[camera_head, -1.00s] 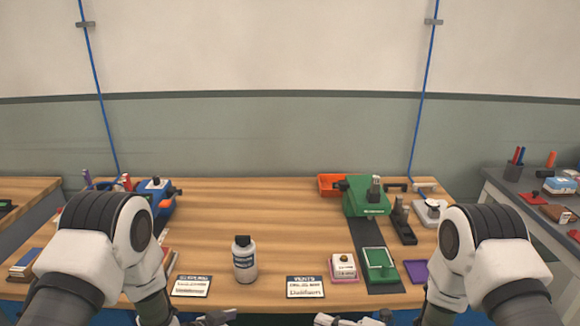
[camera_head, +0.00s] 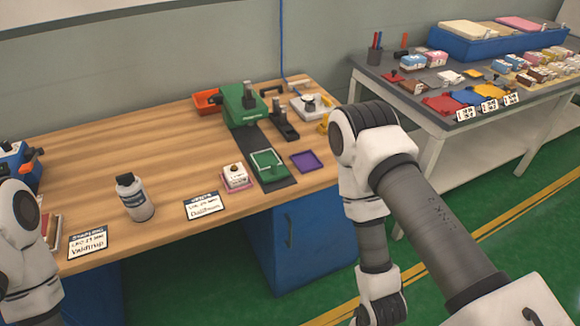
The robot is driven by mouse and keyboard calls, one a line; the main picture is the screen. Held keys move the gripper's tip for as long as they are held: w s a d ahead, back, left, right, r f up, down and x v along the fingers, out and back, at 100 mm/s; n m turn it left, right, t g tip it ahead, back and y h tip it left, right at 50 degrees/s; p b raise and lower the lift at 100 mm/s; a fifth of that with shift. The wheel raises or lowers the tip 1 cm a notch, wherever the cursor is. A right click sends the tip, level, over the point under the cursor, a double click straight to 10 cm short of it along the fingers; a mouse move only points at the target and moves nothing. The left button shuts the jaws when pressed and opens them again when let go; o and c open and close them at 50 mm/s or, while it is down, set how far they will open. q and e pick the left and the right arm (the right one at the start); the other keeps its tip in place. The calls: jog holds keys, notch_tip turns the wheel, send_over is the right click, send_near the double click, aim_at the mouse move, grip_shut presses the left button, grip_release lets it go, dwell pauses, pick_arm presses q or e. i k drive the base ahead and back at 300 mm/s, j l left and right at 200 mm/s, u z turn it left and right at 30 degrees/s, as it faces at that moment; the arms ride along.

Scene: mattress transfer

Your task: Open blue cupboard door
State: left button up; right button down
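The blue cupboard (camera_head: 325,235) sits under the right end of the wooden workbench. Its front door (camera_head: 292,257) looks shut, with a dark vertical handle (camera_head: 289,231) near its left edge. My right arm hangs in front of the cupboard's right side and hides part of it.
A grey table (camera_head: 462,122) with colored items stands to the right. Green floor (camera_head: 220,270) is clear before the cupboard.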

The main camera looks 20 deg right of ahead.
aim_at(313, 234)
jog(key=z, duration=0.9)
jog(key=i+l, duration=0.1)
jog(key=l, duration=0.4)
jog(key=i+l, duration=0.1)
jog(key=l, duration=0.4)
jog(key=i+l, duration=0.1)
jog(key=l, duration=0.4)
